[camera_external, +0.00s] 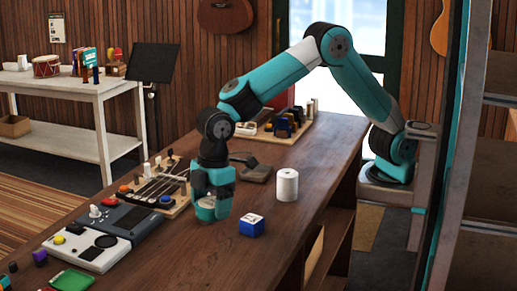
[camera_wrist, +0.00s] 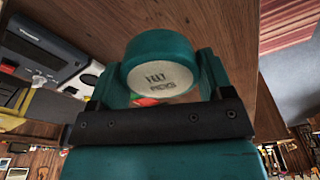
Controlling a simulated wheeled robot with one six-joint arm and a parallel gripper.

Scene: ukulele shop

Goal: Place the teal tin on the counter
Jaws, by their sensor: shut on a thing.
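The teal tin (camera_wrist: 160,50) is round, with a cream lettered face, and sits between the two fingers of my gripper (camera_wrist: 162,84) in the wrist view. My gripper (camera_external: 212,203) is shut on the tin and points down, low over the wooden counter (camera_external: 308,175). In the external view the fingers hide most of the tin, and a pale part of it (camera_external: 206,213) shows between them. I cannot tell whether the tin touches the counter.
A blue box (camera_external: 251,226) and a white roll (camera_external: 287,185) stand right of my gripper. A fretboard-like board (camera_external: 158,190) with knobs lies close on the left. Grey and white devices (camera_external: 90,245) lie front left. A dark block (camera_external: 257,173) lies behind. Bare counter lies front right.

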